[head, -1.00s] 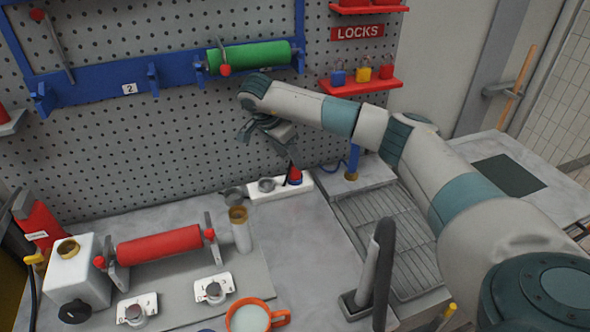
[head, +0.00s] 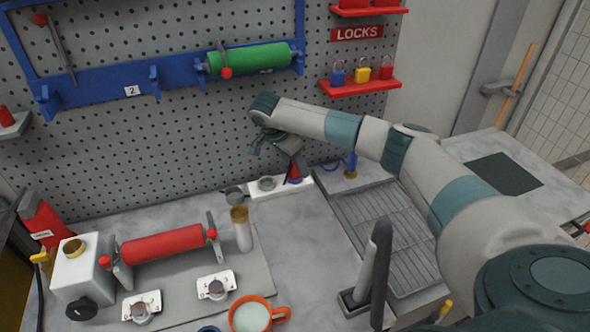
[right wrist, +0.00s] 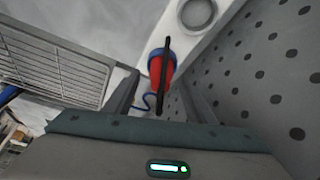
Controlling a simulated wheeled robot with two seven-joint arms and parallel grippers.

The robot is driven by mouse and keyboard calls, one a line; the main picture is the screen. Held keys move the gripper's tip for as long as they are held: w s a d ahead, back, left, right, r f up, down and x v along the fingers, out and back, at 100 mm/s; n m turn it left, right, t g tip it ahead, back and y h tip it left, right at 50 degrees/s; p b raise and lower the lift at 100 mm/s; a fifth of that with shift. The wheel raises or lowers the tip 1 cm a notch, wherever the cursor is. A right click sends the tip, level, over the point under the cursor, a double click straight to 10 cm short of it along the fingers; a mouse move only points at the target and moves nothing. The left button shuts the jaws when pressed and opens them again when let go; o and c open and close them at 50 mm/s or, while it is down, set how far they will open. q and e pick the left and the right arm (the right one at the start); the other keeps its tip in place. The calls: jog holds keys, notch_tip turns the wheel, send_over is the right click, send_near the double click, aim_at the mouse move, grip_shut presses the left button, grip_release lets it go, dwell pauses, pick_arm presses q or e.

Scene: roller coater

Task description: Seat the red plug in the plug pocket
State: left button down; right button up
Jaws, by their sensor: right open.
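The red plug (head: 294,174) stands at the right end of a white strip (head: 254,192) by the pegboard, with a blue band low on it. In the right wrist view the plug (right wrist: 155,76) lies between the fingers, with a thin black bar across it. My right gripper (head: 285,157) is open just above and around the plug; contact cannot be told. A round grey-rimmed recess (head: 267,184) sits in the strip beside the plug and also shows in the wrist view (right wrist: 197,12). Whether it is the plug pocket cannot be told. My left gripper is out of view.
A red roller (head: 162,244) rests on a stand at the left, near a white tank (head: 80,270). An orange mug (head: 275,317) stands in front. A dark upright tool (head: 378,262) and a ridged drain tray (head: 385,222) lie to the right. The pegboard is close behind the gripper.

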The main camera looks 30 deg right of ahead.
dwell(0.4)
jog(key=c, duration=1.2)
jog(key=shift+o, duration=0.2)
